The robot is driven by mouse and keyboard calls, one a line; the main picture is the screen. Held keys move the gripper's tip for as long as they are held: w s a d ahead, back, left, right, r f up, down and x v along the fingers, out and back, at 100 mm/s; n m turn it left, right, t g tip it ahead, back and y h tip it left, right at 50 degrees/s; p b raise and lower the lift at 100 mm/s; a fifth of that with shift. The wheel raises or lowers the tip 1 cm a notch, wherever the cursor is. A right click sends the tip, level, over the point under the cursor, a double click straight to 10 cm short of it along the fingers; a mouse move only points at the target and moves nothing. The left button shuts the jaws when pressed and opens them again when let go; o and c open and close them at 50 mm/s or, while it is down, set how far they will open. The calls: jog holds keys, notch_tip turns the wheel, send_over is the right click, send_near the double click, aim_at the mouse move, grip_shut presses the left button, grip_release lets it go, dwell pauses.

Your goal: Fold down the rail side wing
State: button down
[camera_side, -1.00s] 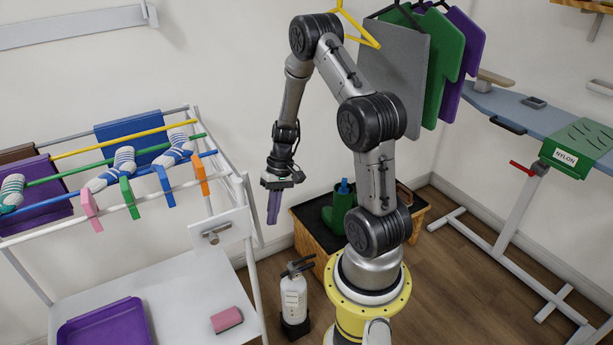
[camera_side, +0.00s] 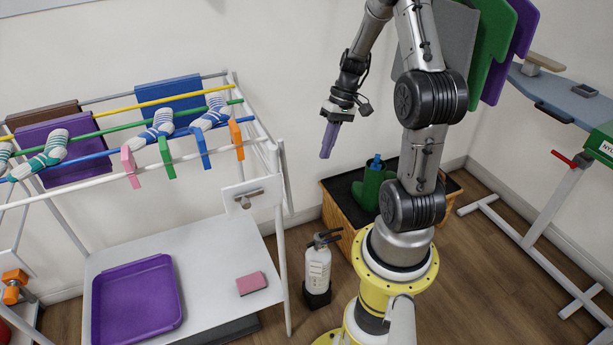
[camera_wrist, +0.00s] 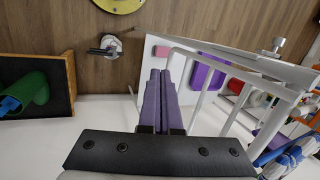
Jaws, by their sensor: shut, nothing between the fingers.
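A white drying rack (camera_side: 281,190) stands left of my arm, with coloured rails across its top. A white front rail (camera_side: 95,173) carries pink, green, blue and orange clips. A small white plate (camera_side: 252,195) with a grey knob is at its right front; the knob also shows in the wrist view (camera_wrist: 278,44). I cannot tell for sure which part is the side wing. My gripper (camera_side: 327,153) has purple fingers, shut and empty, pointing down to the right of the rack and apart from it. In the wrist view the fingers (camera_wrist: 160,78) lie together before the rack's white bars (camera_wrist: 222,68).
Striped socks (camera_side: 153,132) hang over the rails. A purple tray (camera_side: 135,300) and a pink sponge (camera_side: 251,283) lie on the lower shelf. A fire extinguisher (camera_side: 318,268) and a wooden box with a green boot (camera_side: 372,190) stand on the floor. An ironing board (camera_side: 560,97) is at right.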

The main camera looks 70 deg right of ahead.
jog(key=w+a+f, duration=0.5)
jog(key=a+f, duration=0.1)
jog(key=a, duration=0.1)
jog(key=shift+w+a+f+n+h, duration=0.15)
jog(key=shift+f+n+h, duration=0.15)
dwell(0.3)
jog(key=shift+w, duration=0.1)
jog(key=shift+w+a+f, duration=0.15)
jog(key=shift+w+a, duration=0.25)
jog(key=shift+a, duration=0.25)
